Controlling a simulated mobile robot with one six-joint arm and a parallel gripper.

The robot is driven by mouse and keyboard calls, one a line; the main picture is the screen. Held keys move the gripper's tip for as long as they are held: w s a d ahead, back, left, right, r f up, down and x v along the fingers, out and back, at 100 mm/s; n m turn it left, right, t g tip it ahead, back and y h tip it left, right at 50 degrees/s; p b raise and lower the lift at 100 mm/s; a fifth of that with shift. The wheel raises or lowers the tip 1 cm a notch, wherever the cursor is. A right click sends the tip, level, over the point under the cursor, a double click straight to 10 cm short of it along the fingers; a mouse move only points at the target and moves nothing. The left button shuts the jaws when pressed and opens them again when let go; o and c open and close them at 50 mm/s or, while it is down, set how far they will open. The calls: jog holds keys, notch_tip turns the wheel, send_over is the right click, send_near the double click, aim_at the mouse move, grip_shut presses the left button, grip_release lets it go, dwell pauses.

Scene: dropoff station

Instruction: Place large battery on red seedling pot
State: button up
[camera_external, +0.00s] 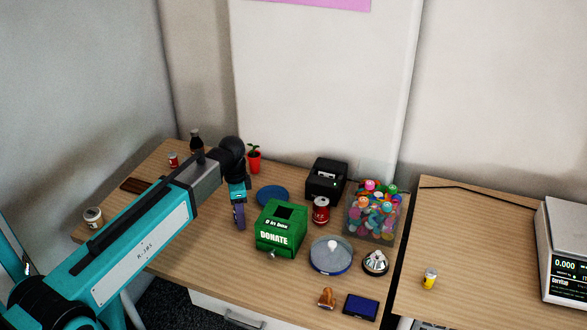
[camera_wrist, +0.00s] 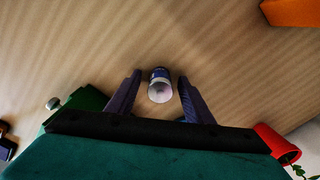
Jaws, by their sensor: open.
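My gripper (camera_external: 240,226) is low over the wooden table, left of the green donation box, with its jaws pointing down. In the wrist view my gripper (camera_wrist: 158,98) is open. A small white and blue cylinder (camera_wrist: 160,85), which looks like the large battery, is between the fingers, with a gap on each side. The cylinder cannot be made out in the outside view. The red seedling pot (camera_external: 254,160) with a green plant stands upright at the back of the table, behind my gripper. The pot (camera_wrist: 277,141) also shows at the lower right of the wrist view.
The green donation box (camera_external: 280,236) stands close to the right of my gripper. A blue disc (camera_external: 272,195), black printer (camera_external: 326,181), red can (camera_external: 321,212) and bin of coloured balls (camera_external: 373,225) are farther right. A dark bottle (camera_external: 196,141) is at back left.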

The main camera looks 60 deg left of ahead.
dwell(0.4)
grip_shut()
jog(key=shift+r, duration=0.1)
jog(key=shift+r+b, duration=0.5)
jog(key=shift+r, duration=4.4)
